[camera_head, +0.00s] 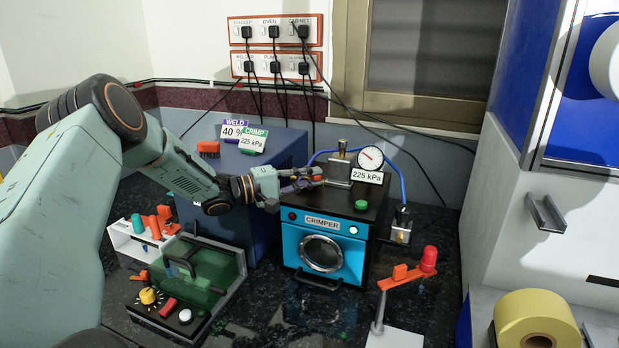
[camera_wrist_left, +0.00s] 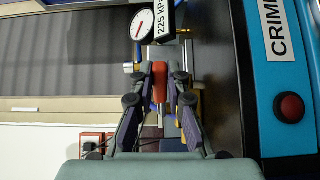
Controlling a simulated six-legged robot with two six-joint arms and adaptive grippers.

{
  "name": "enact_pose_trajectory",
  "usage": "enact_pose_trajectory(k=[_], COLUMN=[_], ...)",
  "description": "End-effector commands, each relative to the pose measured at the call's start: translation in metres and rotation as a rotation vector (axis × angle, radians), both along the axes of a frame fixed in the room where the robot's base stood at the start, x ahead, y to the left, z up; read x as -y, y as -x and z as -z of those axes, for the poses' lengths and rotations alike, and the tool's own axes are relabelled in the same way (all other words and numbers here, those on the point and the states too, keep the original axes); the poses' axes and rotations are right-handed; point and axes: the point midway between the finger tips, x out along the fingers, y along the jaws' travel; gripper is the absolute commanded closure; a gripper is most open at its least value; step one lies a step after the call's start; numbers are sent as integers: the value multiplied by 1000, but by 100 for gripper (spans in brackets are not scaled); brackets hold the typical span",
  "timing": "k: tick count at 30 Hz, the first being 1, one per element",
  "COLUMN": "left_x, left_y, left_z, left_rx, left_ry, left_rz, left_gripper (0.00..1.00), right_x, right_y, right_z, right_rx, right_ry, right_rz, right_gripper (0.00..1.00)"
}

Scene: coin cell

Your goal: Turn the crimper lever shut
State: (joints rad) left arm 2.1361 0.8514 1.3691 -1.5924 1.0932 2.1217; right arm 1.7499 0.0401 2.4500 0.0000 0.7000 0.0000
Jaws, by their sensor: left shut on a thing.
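The crimper (camera_head: 322,247) is a blue-fronted box with a black top, a round window and a label. The wrist view shows part of its blue front (camera_wrist_left: 268,100) at the right. On its top is an orange-red lever grip (camera_head: 316,171), which also shows in the wrist view (camera_wrist_left: 160,84). My left gripper (camera_head: 298,182) reaches in from the left over the crimper top. Its fingers, also in the wrist view (camera_wrist_left: 161,82), are shut on the lever grip. The fingers hide part of the lever. My right gripper is not in view.
A pressure gauge (camera_head: 370,158) reading 225 kPa stands behind the lever, with a blue hose beside it. A green-lidded device (camera_head: 205,275) is at left. An orange-armed stand (camera_head: 400,278) is at right. A white cabinet (camera_head: 520,220) bounds the right side.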

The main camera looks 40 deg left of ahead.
Motion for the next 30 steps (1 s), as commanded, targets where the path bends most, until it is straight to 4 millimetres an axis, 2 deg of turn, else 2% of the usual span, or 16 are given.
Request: enact_pose_trajectory(k=[3,4,12,23,26,30], left_x=[0,0,0,0,0,0], left_y=[0,0,0,0,-1,-1], left_z=[-1,-1,-1,-5,-16,-41], left_rx=[3,3,1,2,4,11], left_ry=[-1,-1,0,0,0,2], left_rz=[0,-1,-1,0,-2,-1], left_gripper=[100,84,62,62,62,62], right_x=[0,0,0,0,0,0], right_y=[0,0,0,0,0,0], right_z=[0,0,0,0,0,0], right_rx=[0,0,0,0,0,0], right_ry=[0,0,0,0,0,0], right_rz=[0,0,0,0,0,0], right_gripper=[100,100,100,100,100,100])
